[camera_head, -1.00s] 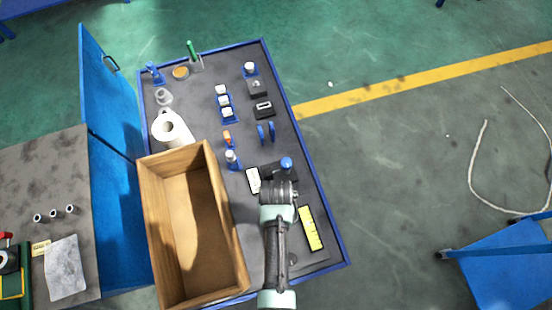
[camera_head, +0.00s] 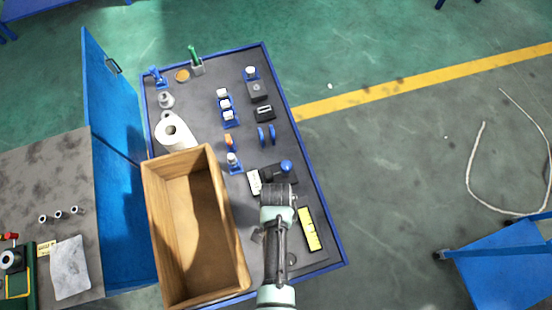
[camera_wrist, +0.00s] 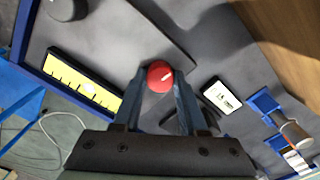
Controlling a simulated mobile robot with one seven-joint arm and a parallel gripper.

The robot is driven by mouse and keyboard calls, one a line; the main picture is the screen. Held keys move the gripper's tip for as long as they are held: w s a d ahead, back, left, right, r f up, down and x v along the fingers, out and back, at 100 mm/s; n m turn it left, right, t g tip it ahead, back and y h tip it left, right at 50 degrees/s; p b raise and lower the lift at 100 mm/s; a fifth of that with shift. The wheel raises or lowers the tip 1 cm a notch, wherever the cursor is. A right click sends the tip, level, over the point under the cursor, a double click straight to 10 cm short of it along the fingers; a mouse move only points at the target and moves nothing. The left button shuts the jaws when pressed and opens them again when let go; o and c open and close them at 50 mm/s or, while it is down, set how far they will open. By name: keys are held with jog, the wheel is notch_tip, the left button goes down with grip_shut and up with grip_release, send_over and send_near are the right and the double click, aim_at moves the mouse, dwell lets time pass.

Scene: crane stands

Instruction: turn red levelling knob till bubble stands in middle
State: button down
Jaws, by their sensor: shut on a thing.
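The red levelling knob (camera_wrist: 160,76) has a white mark on its top, pointing up and right in the wrist view. My gripper (camera_wrist: 160,82) is shut on the knob, one finger on each side. In the head view my arm hides the knob and fingers. The yellow level (camera_wrist: 85,84) lies in a dark frame left of the knob in the wrist view. A pale spot, likely the bubble (camera_wrist: 88,87), shows near its middle, but it is too small to place exactly. The level also shows right of my arm in the head view (camera_head: 310,229).
A white printed card (camera_wrist: 221,97) lies right of the knob. A blue-topped knob (camera_head: 286,166) stands just beyond my wrist. A wooden box (camera_head: 152,225) fills the table's left front. Small parts and a white roll (camera_head: 172,132) stand farther back.

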dwell(0.4)
jog(key=shift+c, duration=2.2)
grip_release()
jog(key=shift+r, duration=0.15)
notch_tip(320, 180, up, 13)
